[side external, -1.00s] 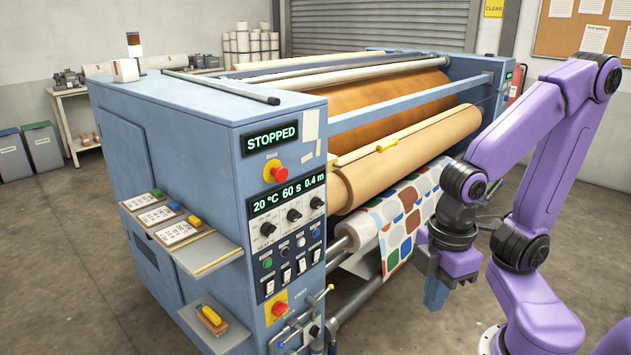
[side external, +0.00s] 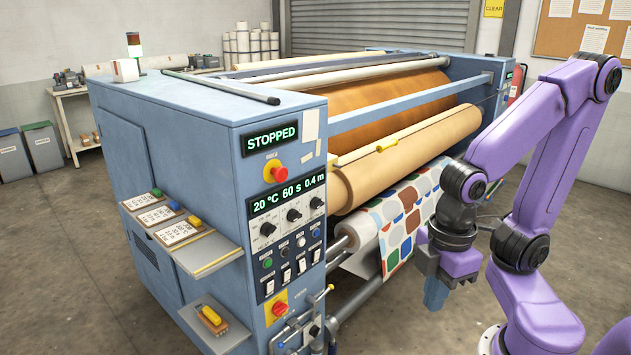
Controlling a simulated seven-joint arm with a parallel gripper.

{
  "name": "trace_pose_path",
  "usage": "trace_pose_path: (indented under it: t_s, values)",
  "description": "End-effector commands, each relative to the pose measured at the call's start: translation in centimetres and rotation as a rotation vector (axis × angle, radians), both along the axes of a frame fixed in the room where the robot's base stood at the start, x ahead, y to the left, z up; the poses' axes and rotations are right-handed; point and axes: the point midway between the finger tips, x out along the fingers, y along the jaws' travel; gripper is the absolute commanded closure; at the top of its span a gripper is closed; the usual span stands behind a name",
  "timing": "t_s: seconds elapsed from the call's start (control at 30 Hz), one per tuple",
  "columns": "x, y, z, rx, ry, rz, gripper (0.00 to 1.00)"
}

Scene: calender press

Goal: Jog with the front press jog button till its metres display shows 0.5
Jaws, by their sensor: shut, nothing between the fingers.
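The blue press (side external: 225,130) fills the middle of the side external view. Its upper status display (side external: 270,138) reads STOPPED. Its lower display (side external: 287,194) reads 20 °C, 60 s and 0.4 m. Below three black knobs is a row of small buttons: green (side external: 267,263), black (side external: 284,252), white (side external: 300,241) and blue (side external: 316,232). Their labels are too small to read, so I cannot tell which one is the jog button. My gripper (side external: 435,295) is shut and empty, pointing down in front of the patterned fabric, to the right of the control panel and well apart from the buttons.
Red stop knob (side external: 279,174) sits above the lower display; a red-and-yellow switch (side external: 279,309) is below the buttons. Pipes and valves (side external: 308,325) stick out low on the panel. Shelves with cards (side external: 205,250) jut out left. A patterned fabric roll (side external: 405,215) hangs at the press front.

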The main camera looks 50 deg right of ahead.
Motion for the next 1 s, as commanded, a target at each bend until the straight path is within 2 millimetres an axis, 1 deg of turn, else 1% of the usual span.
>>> trace_pose_path:
  t_s: [0.13,0.23,0.27,0.37,0.47,0.5,0.67,0.8,0.87,0.9,1.0]
  values:
    - [0.0,0.0,0.0,0.000,0.000,-0.001,1.00]
    - [0.6,0.2,-0.2,0.005,-0.009,-0.010,1.00]
    - [1.0,0.3,-0.3,0.007,-0.013,-0.016,1.00]
    - [3.0,1.0,-1.0,0.025,-0.044,-0.044,1.00]
    - [6.0,1.7,-2.0,0.050,-0.089,-0.082,1.00]
    - [7.5,1.8,-2.5,0.061,-0.110,-0.098,1.00]
    - [13.3,1.8,-4.6,0.106,-0.196,-0.153,1.00]
    - [18.1,0.8,-6.7,0.141,-0.267,-0.193,1.00]
    - [20.0,0.1,-7.7,0.156,-0.296,-0.207,1.00]
    - [21.3,-0.5,-8.3,0.165,-0.315,-0.219,1.00]
    - [24.1,-2.1,-10.0,0.191,-0.363,-0.243,1.00]
